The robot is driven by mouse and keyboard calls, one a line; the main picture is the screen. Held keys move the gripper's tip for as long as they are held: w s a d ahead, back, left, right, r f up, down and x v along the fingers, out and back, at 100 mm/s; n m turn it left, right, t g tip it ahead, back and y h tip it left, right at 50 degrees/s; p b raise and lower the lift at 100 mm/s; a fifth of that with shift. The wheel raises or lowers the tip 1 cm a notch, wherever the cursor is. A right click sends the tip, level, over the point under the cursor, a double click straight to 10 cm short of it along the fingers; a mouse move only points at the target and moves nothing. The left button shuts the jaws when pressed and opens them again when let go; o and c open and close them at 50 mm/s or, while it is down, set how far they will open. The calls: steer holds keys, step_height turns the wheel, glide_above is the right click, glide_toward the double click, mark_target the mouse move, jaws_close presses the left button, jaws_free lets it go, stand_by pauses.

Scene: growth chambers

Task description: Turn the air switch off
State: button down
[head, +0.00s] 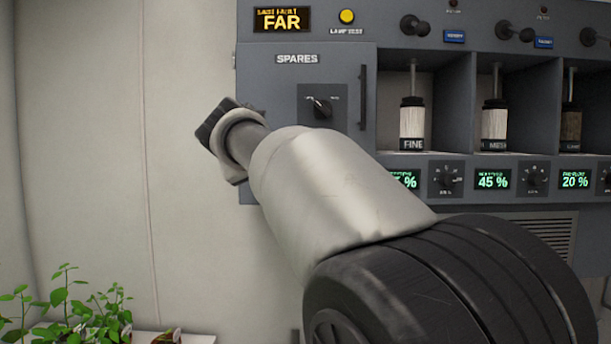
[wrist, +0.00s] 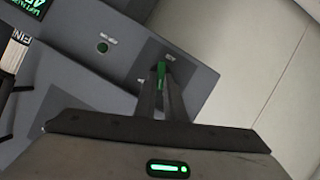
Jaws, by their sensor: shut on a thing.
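In the wrist view, a green switch lever (wrist: 161,70) stands on a dark square plate (wrist: 183,54) near the edge of the grey panel. I take it for the air switch; its small label is too blurred to read. My gripper (wrist: 161,88) has its fingers closed around the lever, one on each side. In the head view, my arm reaches across to the lower left of the cabinet and hides the fingers and this switch.
A round green lamp (wrist: 103,47) sits beside the switch plate. Above my arm is the spares door (head: 340,75) with a black rotary knob (head: 321,106) and a vertical handle (head: 363,97). Green plants (head: 70,305) are at lower left.

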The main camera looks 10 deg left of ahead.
steer(key=shift+a+f+n+t+h, duration=0.2)
steer(key=shift+n+h, duration=0.25)
steer(key=shift+n, duration=0.3)
steer(key=shift+a+f+n+t+h, duration=0.1)
steer(key=shift+n+t+h, duration=0.3)
steer(key=shift+n, duration=0.35)
steer(key=c, duration=1.8)
jaws_free()
steer(key=shift+c, duration=0.2)
steer(key=shift+s+r, duration=0.1)
steer(key=shift+s, duration=0.05)
steer(key=b+v, duration=0.2)
steer(key=v, duration=1.5)
steer(key=shift+b, duration=0.3)
steer(key=shift+s+r, duration=0.1)
